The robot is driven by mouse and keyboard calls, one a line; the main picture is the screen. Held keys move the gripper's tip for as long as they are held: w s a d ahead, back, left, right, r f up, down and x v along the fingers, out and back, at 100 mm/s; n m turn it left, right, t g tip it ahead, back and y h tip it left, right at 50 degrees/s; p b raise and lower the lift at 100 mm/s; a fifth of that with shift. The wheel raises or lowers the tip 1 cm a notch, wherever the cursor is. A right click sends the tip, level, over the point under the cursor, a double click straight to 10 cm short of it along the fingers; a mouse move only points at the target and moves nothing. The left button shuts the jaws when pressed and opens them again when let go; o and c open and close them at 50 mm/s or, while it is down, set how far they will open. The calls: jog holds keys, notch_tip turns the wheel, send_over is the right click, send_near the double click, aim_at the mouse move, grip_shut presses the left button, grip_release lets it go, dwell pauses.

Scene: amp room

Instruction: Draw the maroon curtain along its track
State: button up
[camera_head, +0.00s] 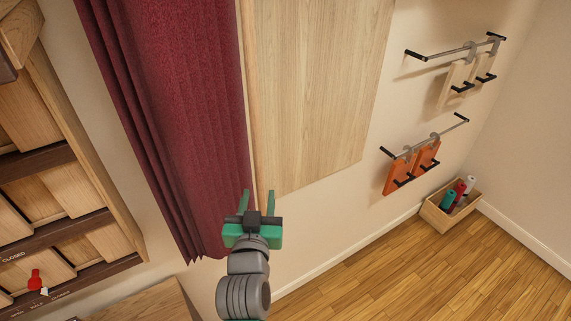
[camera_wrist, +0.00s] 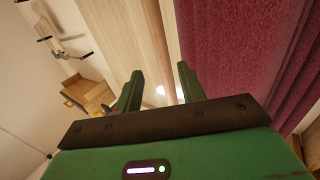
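The maroon curtain (camera_head: 185,110) hangs in folds at the left of the wooden panel in the head view. It fills the right side of the wrist view (camera_wrist: 235,45). My gripper (camera_head: 257,199) is at the curtain's lower right edge, with its fingers apart. In the wrist view my gripper (camera_wrist: 161,76) has a pale strip and bright spots showing between its fingers, and no cloth. One finger overlaps the curtain's edge in both views; I cannot tell whether it touches. The curtain's track is out of view.
A pale wooden panel (camera_head: 315,90) is right of the curtain. Rails hold orange boards (camera_head: 411,167) and pale boards (camera_head: 469,77). A wooden box (camera_head: 450,207) with bottles stands on the floor. A wooden cabinet (camera_head: 65,150) with a red knob (camera_head: 35,280) is at left.

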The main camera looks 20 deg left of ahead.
aim_at(259, 180)
jog(key=x, duration=0.7)
jog(key=shift+w+a, duration=0.15)
jog(key=shift+a, duration=0.15)
grip_shut()
